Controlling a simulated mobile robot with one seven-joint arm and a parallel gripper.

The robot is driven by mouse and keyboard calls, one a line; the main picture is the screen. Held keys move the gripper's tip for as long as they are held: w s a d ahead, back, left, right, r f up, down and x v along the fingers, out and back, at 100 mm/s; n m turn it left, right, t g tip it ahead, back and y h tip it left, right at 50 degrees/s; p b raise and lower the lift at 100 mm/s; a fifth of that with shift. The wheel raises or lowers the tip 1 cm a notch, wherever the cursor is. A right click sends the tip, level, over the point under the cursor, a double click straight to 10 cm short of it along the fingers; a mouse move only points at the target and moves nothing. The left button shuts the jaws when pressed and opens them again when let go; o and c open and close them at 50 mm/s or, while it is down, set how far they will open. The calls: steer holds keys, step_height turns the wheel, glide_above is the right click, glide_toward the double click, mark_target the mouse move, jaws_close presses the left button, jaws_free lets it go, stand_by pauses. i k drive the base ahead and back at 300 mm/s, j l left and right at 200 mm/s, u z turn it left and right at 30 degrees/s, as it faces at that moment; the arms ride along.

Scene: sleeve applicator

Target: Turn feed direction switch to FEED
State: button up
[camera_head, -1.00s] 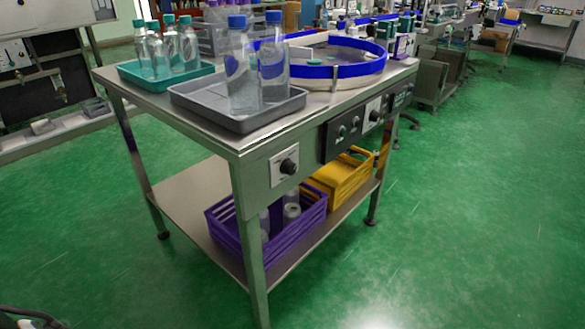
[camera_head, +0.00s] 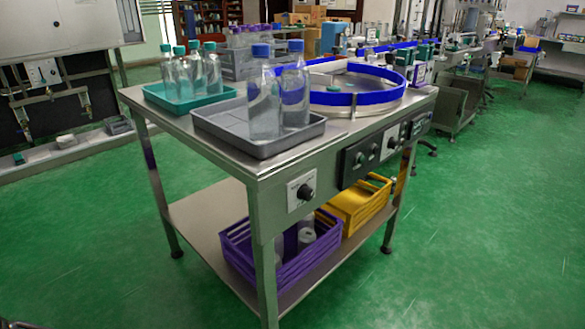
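A steel table (camera_head: 225,157) stands ahead with controls along its front apron. A white plate with a black rotary knob (camera_head: 304,191) sits near the table's near corner. A black panel (camera_head: 360,158) with small round controls is further along, then a second white plate with a black knob (camera_head: 392,142), then another dark panel (camera_head: 418,124) at the far end. The labels are too small to read, so I cannot tell which control is the feed direction switch or how it is set. My gripper is not in view.
On the table are a grey tray (camera_head: 215,130) with tall bottles, a teal tray (camera_head: 190,104) with bottles, and a blue-rimmed round turntable (camera_head: 350,105). Purple (camera_head: 290,272) and yellow (camera_head: 356,205) crates stand on the lower shelf. The green floor (camera_head: 490,230) right of the table is clear.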

mark_target(305, 193)
steer(key=l+z, duration=0.75)
steer(key=l, duration=0.2)
